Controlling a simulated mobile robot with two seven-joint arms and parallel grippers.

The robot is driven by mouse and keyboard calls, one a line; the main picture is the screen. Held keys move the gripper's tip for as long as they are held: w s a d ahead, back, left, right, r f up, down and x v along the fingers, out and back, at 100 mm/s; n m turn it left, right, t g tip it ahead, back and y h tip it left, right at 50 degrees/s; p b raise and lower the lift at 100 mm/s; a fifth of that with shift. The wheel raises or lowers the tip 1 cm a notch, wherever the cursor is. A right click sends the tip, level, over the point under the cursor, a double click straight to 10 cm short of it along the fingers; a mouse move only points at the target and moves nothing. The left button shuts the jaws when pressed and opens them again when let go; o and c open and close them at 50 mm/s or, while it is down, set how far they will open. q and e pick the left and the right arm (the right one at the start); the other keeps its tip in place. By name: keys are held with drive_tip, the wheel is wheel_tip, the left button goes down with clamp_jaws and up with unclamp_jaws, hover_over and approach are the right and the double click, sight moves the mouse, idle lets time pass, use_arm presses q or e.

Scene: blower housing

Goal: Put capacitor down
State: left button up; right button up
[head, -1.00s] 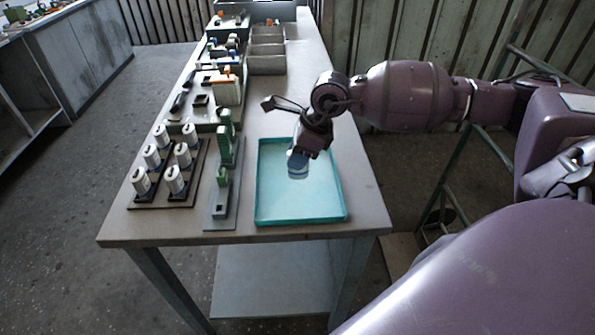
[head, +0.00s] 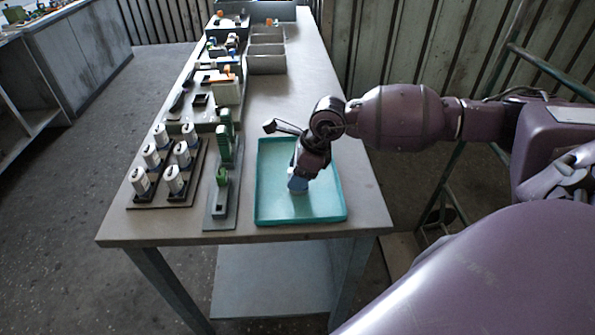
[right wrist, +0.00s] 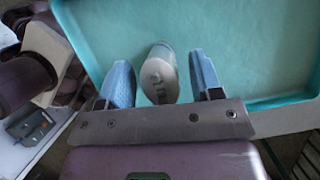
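The capacitor (right wrist: 158,78), a pale grey-white cylinder with dark print, is between the two blue fingers of my right gripper (right wrist: 160,82) in the right wrist view. A gap shows between the capacitor and the right finger, and a thin one at the left finger; the gripper is open around it. In the head view my right gripper (head: 298,185) points down into the left part of the teal tray (head: 322,212), low over its floor. The capacitor is mostly hidden by the fingers there, and I cannot tell whether it is upright or tilted. My left gripper is out of view.
Several white capacitors stand in a dark rack (head: 190,186) at the left. A grey fixture with green parts (head: 222,195) lies between the rack and the tray. Grey bins (head: 267,64) stand further back. The tray's right side is clear.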

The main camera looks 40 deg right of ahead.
drive_tip(key=shift+r, duration=0.25)
drive_tip(key=v, duration=1.1)
drive_tip(key=shift+r+p, duration=0.35)
drive_tip(key=shift+r, duration=0.05)
drive_tip(key=shift+s+d, duration=0.1)
